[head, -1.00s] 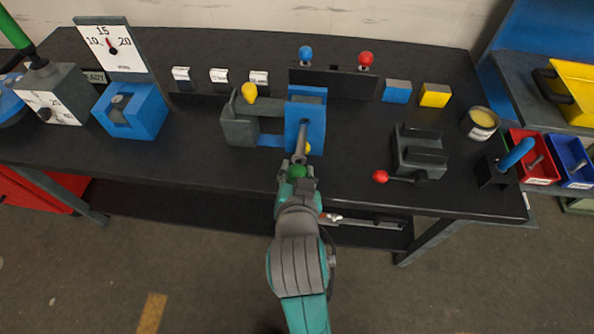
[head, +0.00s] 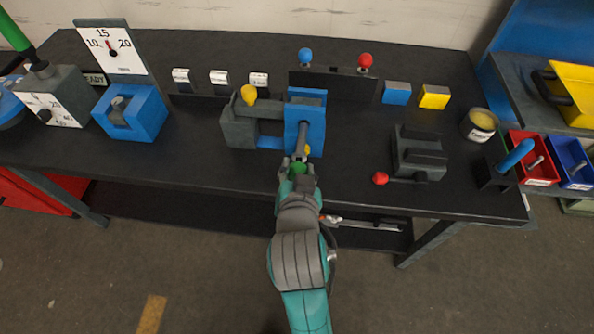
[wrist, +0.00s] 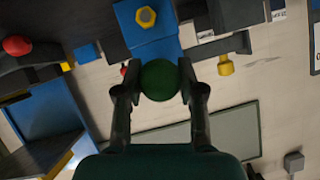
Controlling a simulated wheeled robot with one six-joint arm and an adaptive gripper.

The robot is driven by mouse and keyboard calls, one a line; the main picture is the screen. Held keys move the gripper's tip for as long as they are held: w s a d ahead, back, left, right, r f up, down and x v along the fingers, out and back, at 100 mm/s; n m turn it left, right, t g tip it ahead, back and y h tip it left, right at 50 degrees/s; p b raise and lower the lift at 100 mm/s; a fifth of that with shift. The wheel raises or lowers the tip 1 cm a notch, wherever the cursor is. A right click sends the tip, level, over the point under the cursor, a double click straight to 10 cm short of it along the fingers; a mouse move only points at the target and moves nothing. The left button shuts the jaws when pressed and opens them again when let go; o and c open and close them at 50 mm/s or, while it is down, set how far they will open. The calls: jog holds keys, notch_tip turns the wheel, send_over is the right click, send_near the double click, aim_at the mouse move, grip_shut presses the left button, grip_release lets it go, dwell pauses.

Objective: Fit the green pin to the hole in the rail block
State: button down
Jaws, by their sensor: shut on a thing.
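The green pin has a round green head (head: 299,168) and a grey shaft (head: 302,138). My gripper (head: 298,164) is shut on the head at the front of the bench. The shaft points away from me, its far end overlapping the front face of the blue rail block (head: 317,120). I cannot tell how far the tip is into the hole; the hole is hidden. In the wrist view my gripper (wrist: 160,70) has a finger on each side of the green head (wrist: 159,82). The head hides the shaft there. The blue block (wrist: 140,18) lies just beyond it.
A yellow knob (head: 307,150) shows low on the block's front, right of the shaft. A grey vise part with a yellow-topped handle (head: 249,93) stands left. A dark clamp with a red knob (head: 380,178) stands right.

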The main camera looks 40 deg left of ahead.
aim_at(303, 141)
jog(key=shift+w+a, duration=0.8)
jog(key=shift+w, duration=0.5)
jog(key=shift+w+a, duration=0.8)
jog(key=shift+w, duration=0.5)
jog(key=shift+w+a, duration=0.8)
jog(key=shift+w, duration=0.5)
dwell(0.3)
jog(key=c, duration=0.6)
grip_release()
jog(key=shift+s+d, duration=0.1)
jog(key=v, duration=1.2)
